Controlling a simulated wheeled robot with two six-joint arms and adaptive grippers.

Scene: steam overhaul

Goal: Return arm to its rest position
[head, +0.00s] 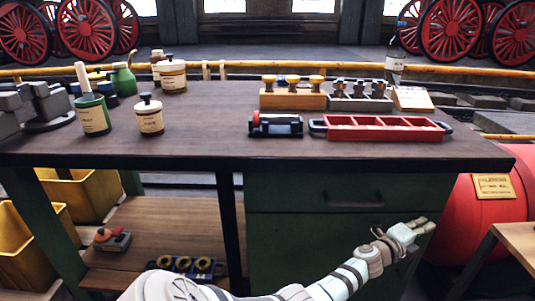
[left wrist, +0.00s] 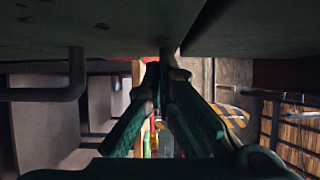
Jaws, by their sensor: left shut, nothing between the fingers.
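My left arm (head: 345,277) comes in along the bottom of the head view and reaches to the right across the front of the green workbench cabinet. My left gripper (head: 424,224) is at the cabinet's right side, low in front of it, pointing right. It is shut and empty. In the left wrist view its two fingers (left wrist: 163,68) come together at the top centre, close under a dark green surface. My right gripper is in neither view.
The workbench top (head: 210,118) holds pots, a red tray (head: 384,136) and wooden racks. A drawer handle (head: 352,204) is left of the gripper; a handle also shows in the wrist view (left wrist: 45,93). A red tank (head: 490,220) stands at the right.

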